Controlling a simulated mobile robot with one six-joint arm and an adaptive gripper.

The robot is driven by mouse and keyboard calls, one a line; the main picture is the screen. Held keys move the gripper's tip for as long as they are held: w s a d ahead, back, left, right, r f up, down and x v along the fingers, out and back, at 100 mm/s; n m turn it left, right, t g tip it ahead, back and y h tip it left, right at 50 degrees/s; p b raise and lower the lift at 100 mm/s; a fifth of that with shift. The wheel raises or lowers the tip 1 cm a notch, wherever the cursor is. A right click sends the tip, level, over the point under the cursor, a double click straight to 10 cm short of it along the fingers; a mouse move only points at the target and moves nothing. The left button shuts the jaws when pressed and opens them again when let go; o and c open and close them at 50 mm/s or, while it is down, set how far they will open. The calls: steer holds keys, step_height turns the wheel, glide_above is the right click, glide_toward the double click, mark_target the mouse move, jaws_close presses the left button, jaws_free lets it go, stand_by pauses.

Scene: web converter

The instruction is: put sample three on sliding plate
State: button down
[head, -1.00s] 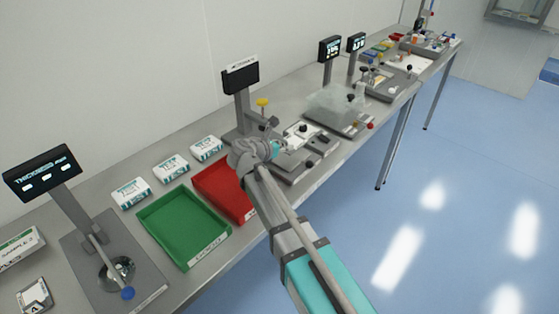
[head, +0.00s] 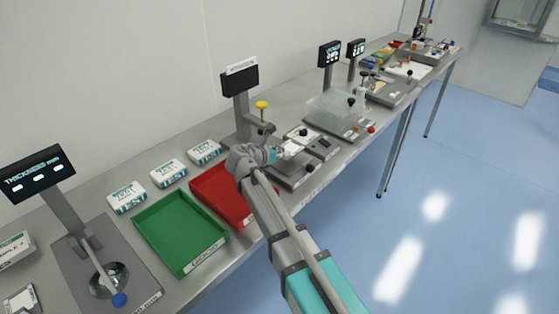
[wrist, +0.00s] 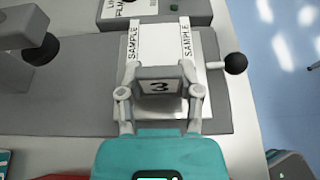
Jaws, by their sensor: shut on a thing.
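Sample three (wrist: 159,86), a small block with a dark "3" on its shaded face, is between the fingers of my gripper (wrist: 160,98) in the wrist view. My gripper is shut on it. Just beyond it is a white surface (wrist: 160,45) with "SAMPLE" printed along both sides, on a grey device with a black-knobbed lever at right. I cannot tell whether this white surface is the sliding plate, or whether the sample touches it. In the head view my gripper (head: 277,154) is at the near-left side of that device (head: 290,173), and the sample is too small to make out.
A red tray (head: 222,200) and a green tray (head: 180,235) lie to the left. Several white boxes (head: 168,173) stand behind them. A stand with a dark display (head: 240,80) rises behind the device. A clear-covered device (head: 335,112) stands to the right.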

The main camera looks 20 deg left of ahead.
mark_target(280, 164)
steer(key=shift+f+b, duration=1.4)
steer(key=shift+f, duration=0.25)
steer(key=shift+f, duration=0.15)
steer(key=shift+c, duration=1.4)
jaws_free()
steer(key=shift+w, duration=0.1)
steer(key=shift+a+r, duration=0.1)
steer(key=shift+r, duration=0.15)
steer(key=p+v, duration=0.4)
steer(key=v, duration=0.6)
steer(key=shift+s+a+r, duration=0.15)
steer(key=shift+s, duration=0.15)
steer(key=shift+s+a+r+p, duration=0.2)
steer(key=shift+s+p, duration=0.1)
steer(key=shift+s, duration=0.25)
